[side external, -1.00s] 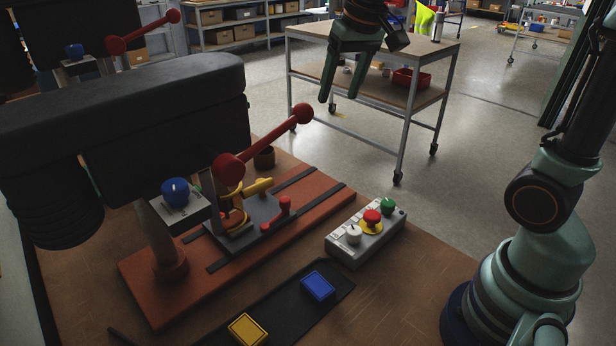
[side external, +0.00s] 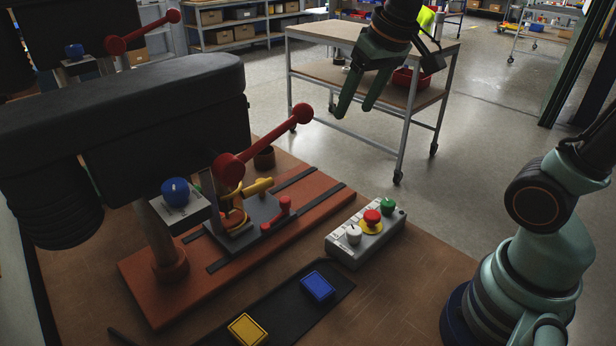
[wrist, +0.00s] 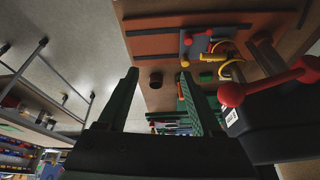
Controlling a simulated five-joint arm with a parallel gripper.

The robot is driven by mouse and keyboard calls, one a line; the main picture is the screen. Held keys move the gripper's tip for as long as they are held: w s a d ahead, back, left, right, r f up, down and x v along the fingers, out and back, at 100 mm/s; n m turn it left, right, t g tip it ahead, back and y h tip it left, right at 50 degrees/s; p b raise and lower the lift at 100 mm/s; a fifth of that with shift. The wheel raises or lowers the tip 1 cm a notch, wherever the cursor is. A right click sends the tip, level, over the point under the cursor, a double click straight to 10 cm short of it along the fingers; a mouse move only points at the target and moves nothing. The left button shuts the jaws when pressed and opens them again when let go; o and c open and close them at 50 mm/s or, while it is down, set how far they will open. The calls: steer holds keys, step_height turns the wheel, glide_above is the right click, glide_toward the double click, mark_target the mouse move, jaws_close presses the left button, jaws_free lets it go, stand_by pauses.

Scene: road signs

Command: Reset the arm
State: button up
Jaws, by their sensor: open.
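My gripper (side external: 354,108) is in the upper middle of the side external view, open, with its two green fingers pointing down and nothing between them. It hangs in the air, to the right of and higher in the picture than the red lever (side external: 265,139) of the drill press (side external: 170,150). In the wrist view my gripper's fingers (wrist: 163,95) are spread apart. The red lever also shows at the right of the wrist view (wrist: 265,84).
A control box (side external: 366,236) with white, red and green buttons stands on the wooden bench (side external: 410,275). A blue block (side external: 318,286) and a yellow block (side external: 247,330) lie on a dark strip. A wheeled cart (side external: 320,32) stands behind.

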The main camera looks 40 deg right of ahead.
steer(key=s+a+f+n+t, duration=0.1)
steer(key=s+f+n, duration=0.1)
steer(key=s, duration=0.4)
steer(key=shift+a+f, duration=0.2)
steer(key=shift+f, duration=0.55)
stand_by(1.1)
